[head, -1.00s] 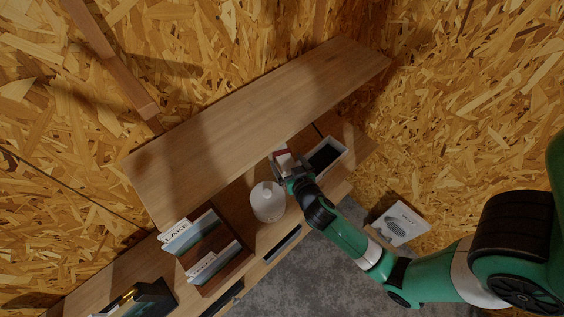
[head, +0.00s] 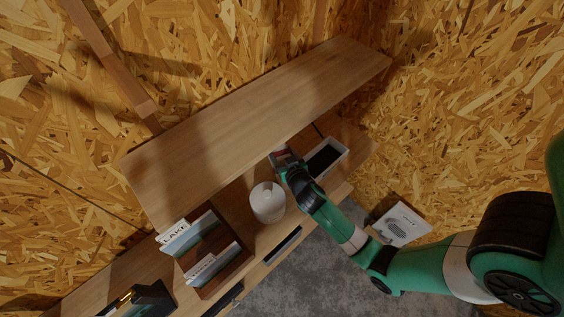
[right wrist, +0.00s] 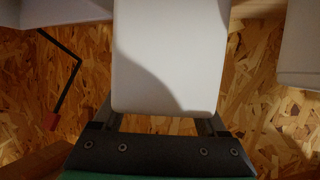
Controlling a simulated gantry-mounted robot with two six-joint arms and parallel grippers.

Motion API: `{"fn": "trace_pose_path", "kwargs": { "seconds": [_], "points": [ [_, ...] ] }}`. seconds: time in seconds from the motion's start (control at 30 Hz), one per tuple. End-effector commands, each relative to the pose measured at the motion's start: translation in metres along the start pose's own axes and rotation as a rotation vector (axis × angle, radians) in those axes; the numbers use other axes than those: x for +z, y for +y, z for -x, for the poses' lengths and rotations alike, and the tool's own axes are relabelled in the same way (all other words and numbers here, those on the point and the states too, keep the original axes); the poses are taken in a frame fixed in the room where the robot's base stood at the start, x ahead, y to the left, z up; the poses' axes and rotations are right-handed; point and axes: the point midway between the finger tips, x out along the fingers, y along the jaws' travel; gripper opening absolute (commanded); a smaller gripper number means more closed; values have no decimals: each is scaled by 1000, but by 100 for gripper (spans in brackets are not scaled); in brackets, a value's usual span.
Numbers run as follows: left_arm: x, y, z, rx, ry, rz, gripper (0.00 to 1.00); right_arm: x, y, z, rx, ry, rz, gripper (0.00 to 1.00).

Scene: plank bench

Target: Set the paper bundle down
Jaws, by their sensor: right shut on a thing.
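My right gripper (head: 284,161) reaches to the front edge of the upper shelf, between the white jar and the white tray. It is shut on the paper bundle (right wrist: 170,60). In the right wrist view the bundle is a pale, round-cornered block filling the space between the fingers. In the head view only a small part of the bundle shows beside the gripper, and the shelf edge and gripper hide most of it. I cannot tell whether its far side touches the lower board. My left gripper is not in view.
The upper shelf (head: 250,120) overhangs the lower board. A white tray (head: 341,157) with a dark inside stands right of the gripper. A white jar (head: 267,203) stands left, near a wooden box (head: 239,262) of cards. A white box (head: 403,222) lies lower right.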

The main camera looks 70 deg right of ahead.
Motion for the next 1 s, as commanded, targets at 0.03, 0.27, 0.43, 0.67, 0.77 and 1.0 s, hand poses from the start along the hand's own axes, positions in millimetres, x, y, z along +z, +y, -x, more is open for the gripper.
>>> {"fn": "trace_pose_path", "kwargs": {
  "seconds": [0.03,0.27,0.43,0.67,0.77,1.0],
  "points": [
    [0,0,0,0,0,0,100,0,0,0,0,0,0,15],
    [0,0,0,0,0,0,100,0,0,0,0,0,0,0],
    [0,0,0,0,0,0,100,-1,0,0,0,2,0,0],
    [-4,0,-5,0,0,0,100,-12,0,5,0,4,-2,0],
    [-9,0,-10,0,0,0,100,-26,0,10,-1,5,-2,0],
    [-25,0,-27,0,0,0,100,-57,11,55,-1,3,-1,0]
  ]
}}
